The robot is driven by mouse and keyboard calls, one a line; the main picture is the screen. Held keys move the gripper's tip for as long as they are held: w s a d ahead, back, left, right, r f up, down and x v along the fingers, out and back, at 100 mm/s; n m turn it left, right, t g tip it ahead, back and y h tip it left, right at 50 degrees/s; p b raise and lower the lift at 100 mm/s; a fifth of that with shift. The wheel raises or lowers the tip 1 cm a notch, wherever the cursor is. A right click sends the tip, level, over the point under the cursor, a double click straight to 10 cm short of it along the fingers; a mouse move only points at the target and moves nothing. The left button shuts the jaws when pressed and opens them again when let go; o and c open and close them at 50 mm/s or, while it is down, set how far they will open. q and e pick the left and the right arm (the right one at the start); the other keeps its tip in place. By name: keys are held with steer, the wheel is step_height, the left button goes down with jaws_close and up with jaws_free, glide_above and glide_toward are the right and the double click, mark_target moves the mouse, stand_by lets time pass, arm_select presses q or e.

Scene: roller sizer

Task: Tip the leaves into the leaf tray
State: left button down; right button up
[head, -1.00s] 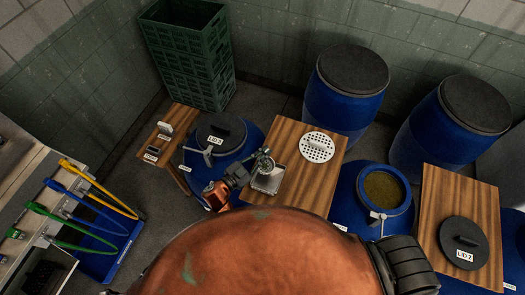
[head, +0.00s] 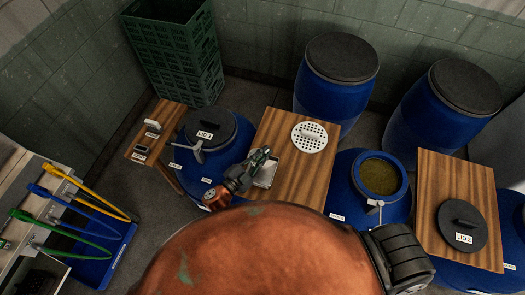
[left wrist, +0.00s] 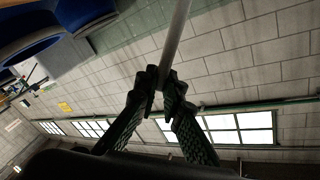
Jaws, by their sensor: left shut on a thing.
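My left gripper (head: 262,158) is over the near left part of a wooden board, above a small silvery metal tray (head: 268,172) that it partly covers. I cannot tell whether this is the leaf tray or whether leaves lie in it. In the left wrist view, the left gripper (left wrist: 163,85) is shut on a thin pale rod (left wrist: 179,35), apparently a tool's handle. The rod runs out of the picture at the top, and its far end is hidden. No leaves show clearly. My right gripper is not in view.
A white perforated disc (head: 310,137) lies on the board (head: 299,175). Right of it stands an open blue barrel (head: 352,185) with greenish-brown contents (head: 380,176). Lid 1 (head: 211,129) covers the left barrel; lid 2 (head: 462,226) lies on the right board. Green crates (head: 180,55) stand behind.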

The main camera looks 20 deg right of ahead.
arm_select(q)
steer(key=s+d+f+m+b, duration=0.4)
steer(key=s+f+m+b, duration=0.2)
steer(key=b, duration=0.3)
steer(key=shift+s+f+m, duration=0.2)
steer(key=shift+f+m, duration=0.05)
steer(key=shift+m, duration=0.65)
stand_by(0.4)
stand_by(0.6)
